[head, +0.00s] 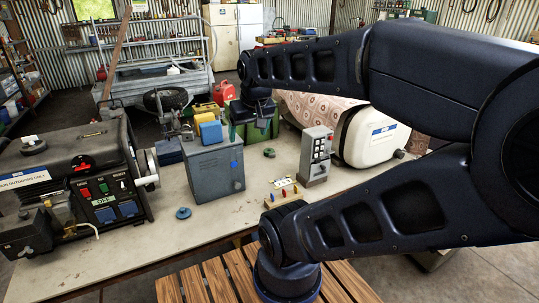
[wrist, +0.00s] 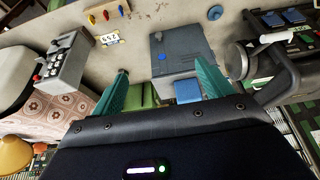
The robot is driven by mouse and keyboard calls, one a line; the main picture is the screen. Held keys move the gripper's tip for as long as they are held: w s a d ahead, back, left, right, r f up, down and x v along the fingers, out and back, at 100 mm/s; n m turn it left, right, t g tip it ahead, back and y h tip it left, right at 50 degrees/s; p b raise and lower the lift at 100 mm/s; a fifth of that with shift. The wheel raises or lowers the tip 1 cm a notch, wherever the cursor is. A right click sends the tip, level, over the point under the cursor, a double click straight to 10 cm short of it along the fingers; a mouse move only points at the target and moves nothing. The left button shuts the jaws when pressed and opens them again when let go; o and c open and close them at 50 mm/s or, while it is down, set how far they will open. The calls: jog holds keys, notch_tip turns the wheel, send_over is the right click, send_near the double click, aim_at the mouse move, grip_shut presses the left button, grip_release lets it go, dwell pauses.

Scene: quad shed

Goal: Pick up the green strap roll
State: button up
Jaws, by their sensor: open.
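The green strap roll (head: 269,152) looks like a small dark green ring lying on the bench, between the grey locker-like box (head: 214,168) and the grey control box (head: 316,155). I cannot make it out in the wrist view, where my left finger may cover it. My gripper (wrist: 162,66) is open, with two teal fingers and nothing held between them. In the head view my gripper (head: 250,122) hangs behind the grey locker, up and left of the roll and apart from it.
A white tank (head: 370,137) is at right, a generator (head: 85,180) at left. A blue disc (head: 183,213) and a small peg block (head: 283,193) lie in front.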

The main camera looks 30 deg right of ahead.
jog(key=shift+w, duration=0.1)
jog(key=m+h, duration=0.2)
jog(key=m, duration=0.3)
send_over(269, 151)
jog(key=s, duration=0.3)
jog(key=shift+g, duration=0.3)
jog(key=f, duration=2.1)
jog(key=a+f, duration=0.1)
jog(key=f, duration=0.9)
jog(key=shift+w+f, duration=0.2)
jog(key=shift+w, duration=0.05)
jog(key=shift+w+x, duration=0.1)
jog(key=shift+x, duration=1.4)
jog(key=shift+w+x, duration=0.15)
jog(key=shift+x, duration=1.3)
jog(key=shift+r, duration=0.1)
jog(key=c, duration=1.1)
